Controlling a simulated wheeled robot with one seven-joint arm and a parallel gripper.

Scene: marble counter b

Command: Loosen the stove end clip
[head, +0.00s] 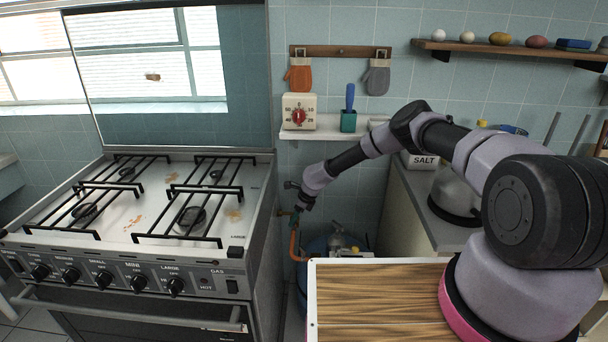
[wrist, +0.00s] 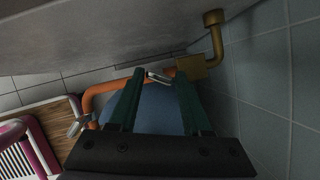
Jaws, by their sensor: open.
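In the wrist view, the stove end clip (wrist: 157,76) is a small silver clip on the upper end of the orange hose (wrist: 98,92), beside a brass fitting (wrist: 191,68). My gripper (wrist: 160,74) is open, and its two dark green fingers reach up on either side of the clip in the picture. I cannot tell whether they touch it. In the head view, my gripper (head: 298,212) is low beside the stove's right side, above the orange hose (head: 294,243). The clip is too small to make out there.
The stove (head: 150,210) stands on the left. A blue gas cylinder (head: 316,246) stands on the floor behind the wood-topped surface (head: 375,290). A second silver clip (wrist: 80,125) is at the hose's other end. The tiled wall (wrist: 265,90) is close on the right.

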